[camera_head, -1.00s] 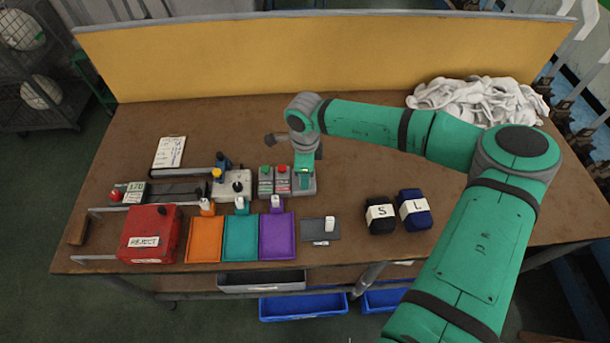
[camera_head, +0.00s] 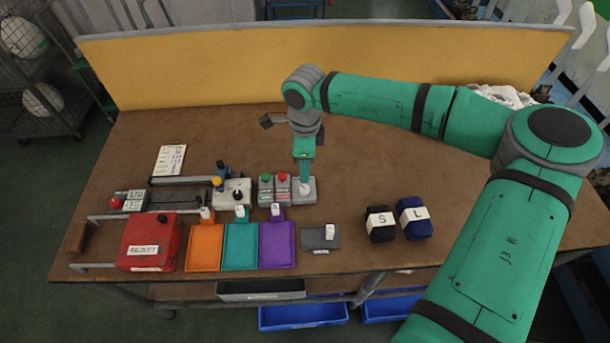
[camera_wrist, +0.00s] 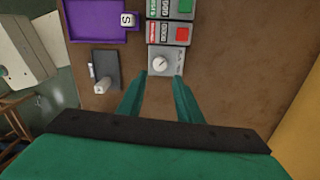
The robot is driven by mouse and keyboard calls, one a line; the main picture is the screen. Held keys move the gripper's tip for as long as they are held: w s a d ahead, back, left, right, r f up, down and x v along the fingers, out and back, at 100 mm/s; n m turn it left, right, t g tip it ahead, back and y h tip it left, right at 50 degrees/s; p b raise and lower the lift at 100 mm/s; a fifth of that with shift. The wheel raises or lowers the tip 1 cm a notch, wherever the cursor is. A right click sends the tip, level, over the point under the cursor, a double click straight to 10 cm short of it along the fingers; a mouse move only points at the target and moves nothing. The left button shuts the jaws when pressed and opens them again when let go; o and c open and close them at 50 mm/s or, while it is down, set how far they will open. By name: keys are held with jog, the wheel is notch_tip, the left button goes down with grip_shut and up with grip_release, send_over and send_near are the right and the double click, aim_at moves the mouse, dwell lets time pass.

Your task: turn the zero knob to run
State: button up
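A white knob (camera_wrist: 160,64) with a pointer line sits on a small grey box (camera_wrist: 169,53) with a label too small to read. In the head view this knob (camera_head: 305,188) is at the right end of the row of control boxes. My gripper (camera_wrist: 159,79) is open and empty. Its two green fingers point toward the knob, whose face shows just beyond the gap between the tips. In the head view my gripper (camera_head: 304,178) is above the knob box, and I cannot tell whether it touches the knob.
Green (camera_head: 265,178) and red (camera_head: 282,178) button boxes stand directly left of the knob box. A dark plate with a white lever (camera_head: 330,232), a purple tray (camera_head: 291,258) and S (camera_head: 380,227) and L (camera_head: 413,222) bundles lie nearer the front. The table right of the knob is clear.

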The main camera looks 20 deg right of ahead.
notch_tip(320, 180, up, 2)
dwell(0.6)
